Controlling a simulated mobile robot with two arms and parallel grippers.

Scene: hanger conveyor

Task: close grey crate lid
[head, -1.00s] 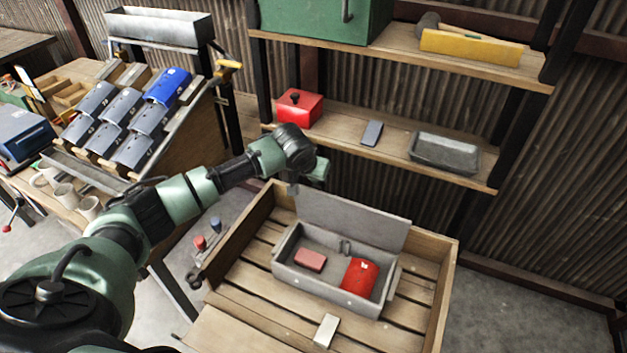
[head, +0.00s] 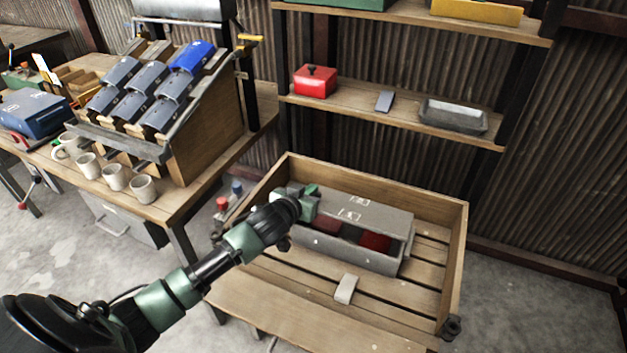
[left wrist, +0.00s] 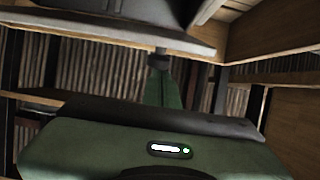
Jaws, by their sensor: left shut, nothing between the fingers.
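The grey crate (head: 350,251) sits in the wooden tray. Its grey lid (head: 372,212) is tilted low over it from the back hinge. A gap shows along the front, with a dark red block (head: 327,225) and a red object (head: 376,242) inside. My left gripper (head: 307,204) is at the lid's left end, shut and empty. Whether it touches the lid is hard to tell. Its green fingers (left wrist: 165,82) show in the left wrist view, below a dark grey surface that I cannot identify for sure. My right gripper is not in view.
The wooden tray (head: 461,225) has raised walls around the crate. A small pale block (head: 346,288) lies on its slats in front. Shelves (head: 420,125) stand behind, holding a red box (head: 314,81) and a grey tray (head: 454,116). A workbench with mugs is at left.

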